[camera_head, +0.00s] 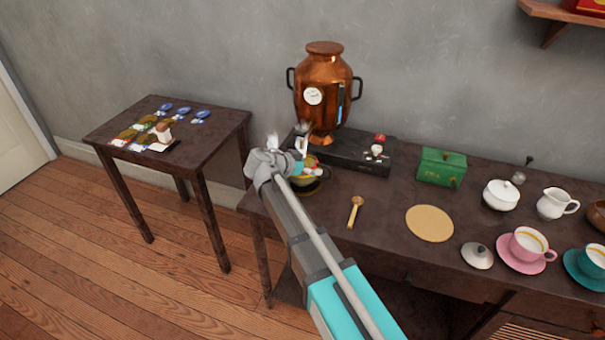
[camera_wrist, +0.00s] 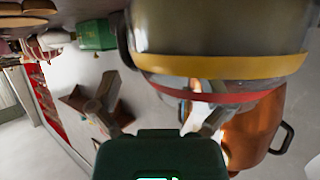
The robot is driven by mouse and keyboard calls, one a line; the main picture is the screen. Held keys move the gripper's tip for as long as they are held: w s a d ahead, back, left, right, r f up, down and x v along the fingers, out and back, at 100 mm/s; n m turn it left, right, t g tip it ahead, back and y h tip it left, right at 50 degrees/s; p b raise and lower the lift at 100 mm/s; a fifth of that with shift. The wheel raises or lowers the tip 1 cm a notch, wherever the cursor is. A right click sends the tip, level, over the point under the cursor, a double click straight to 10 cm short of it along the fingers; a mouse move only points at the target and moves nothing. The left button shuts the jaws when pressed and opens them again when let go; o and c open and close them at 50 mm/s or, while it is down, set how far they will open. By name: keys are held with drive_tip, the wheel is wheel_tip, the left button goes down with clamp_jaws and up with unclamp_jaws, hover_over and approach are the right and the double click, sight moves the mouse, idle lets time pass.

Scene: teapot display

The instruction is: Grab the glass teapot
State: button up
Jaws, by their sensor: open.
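The glass teapot (camera_head: 314,180) is on the dark sideboard in the head view, partly hidden behind my gripper (camera_head: 287,140). Its yellow lower part and some red show. In the wrist view, which is upside down, a large see-through vessel that looks like the teapot (camera_wrist: 220,35) fills the upper right, with a yellow band and a red band. My gripper (camera_wrist: 165,98) is open there, its two fingers spread apart. The right finger overlaps the red band in the picture; I cannot tell whether it touches. Nothing is held.
A copper urn (camera_head: 323,85) stands on a black box (camera_head: 345,152) just behind. A golden spoon (camera_head: 355,211), a round tan mat (camera_head: 429,224), a green tea tin (camera_head: 441,167) and cups are to the right. A small side table (camera_head: 215,130) stands left.

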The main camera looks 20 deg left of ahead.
drive_tip(key=shift+w+d+f, duration=0.25)
drive_tip(key=shift+w+d, duration=0.1)
drive_tip(key=shift+w, duration=0.1)
clamp_jaws()
idle(0.6)
